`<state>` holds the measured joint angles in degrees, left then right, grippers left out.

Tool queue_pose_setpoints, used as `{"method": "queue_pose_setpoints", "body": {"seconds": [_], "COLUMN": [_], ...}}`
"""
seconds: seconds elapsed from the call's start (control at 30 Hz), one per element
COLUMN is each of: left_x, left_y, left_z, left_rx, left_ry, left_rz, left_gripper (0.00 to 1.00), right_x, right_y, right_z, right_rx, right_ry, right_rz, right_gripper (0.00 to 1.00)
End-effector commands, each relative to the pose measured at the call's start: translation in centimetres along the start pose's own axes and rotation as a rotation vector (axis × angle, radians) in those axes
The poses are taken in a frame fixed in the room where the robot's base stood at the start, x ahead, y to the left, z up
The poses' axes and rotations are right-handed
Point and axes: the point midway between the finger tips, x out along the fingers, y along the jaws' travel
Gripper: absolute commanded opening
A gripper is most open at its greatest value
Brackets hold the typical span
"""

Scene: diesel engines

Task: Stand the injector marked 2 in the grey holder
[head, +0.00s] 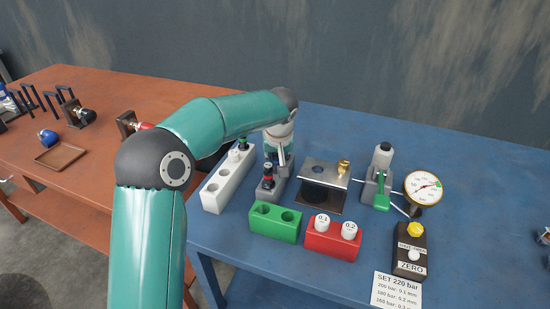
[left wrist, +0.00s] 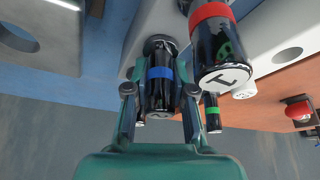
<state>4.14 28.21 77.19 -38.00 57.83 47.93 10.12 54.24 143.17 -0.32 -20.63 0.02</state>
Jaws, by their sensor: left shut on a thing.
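The grey holder (head: 266,195) stands on the blue table, and its wall shows in the left wrist view (left wrist: 130,45). A red-banded injector marked 1 (head: 267,174) stands at its near end and shows large in the left wrist view (left wrist: 222,45). My left gripper (head: 281,158) is over the far end of the holder. It is shut on a blue-banded black injector (left wrist: 160,85), whose end mark is hard to read. This injector's far end meets a dark round spot at the holder; I cannot tell how deep it sits. My right gripper is out of view.
A white rack (head: 214,195) with empty holes and a green-banded injector (left wrist: 213,113) stands close left. A metal plate stand (head: 322,175) is at the right. A green block (head: 275,226), a red block (head: 330,242) and a pump with gauge (head: 422,187) stand around.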

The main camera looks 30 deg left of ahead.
Motion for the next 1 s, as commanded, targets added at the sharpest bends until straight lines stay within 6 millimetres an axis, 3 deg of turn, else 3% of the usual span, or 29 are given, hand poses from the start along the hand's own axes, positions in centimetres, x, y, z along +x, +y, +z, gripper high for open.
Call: {"method": "queue_pose_setpoints", "body": {"seconds": [0.37,0.4,0.57,0.77,0.9,1.0], "left_x": [-0.14,-0.14,-0.13,-0.1,-0.03,-0.04], "left_y": [0.07,0.07,0.08,0.08,0.07,0.07], "left_z": [0.09,0.09,0.1,0.12,0.17,0.16], "left_rx": [0.0,0.0,0.0,0.0,0.001,0.001], "left_ry": [0.002,0.002,0.001,0.001,-0.001,0.0], "left_rz": [0.001,0.001,0.001,0.001,0.0,0.0], "left_gripper": [0.0,0.26,0.52,0.53,0.7,0.7], "right_x": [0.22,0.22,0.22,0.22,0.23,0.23], "right_y": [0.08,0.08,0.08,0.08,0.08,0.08], "right_z": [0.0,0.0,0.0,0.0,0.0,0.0], "right_rx": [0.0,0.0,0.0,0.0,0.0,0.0], "right_ry": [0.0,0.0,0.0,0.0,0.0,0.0], "right_rz": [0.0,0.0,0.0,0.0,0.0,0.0], "right_gripper": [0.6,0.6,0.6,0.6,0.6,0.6]}}
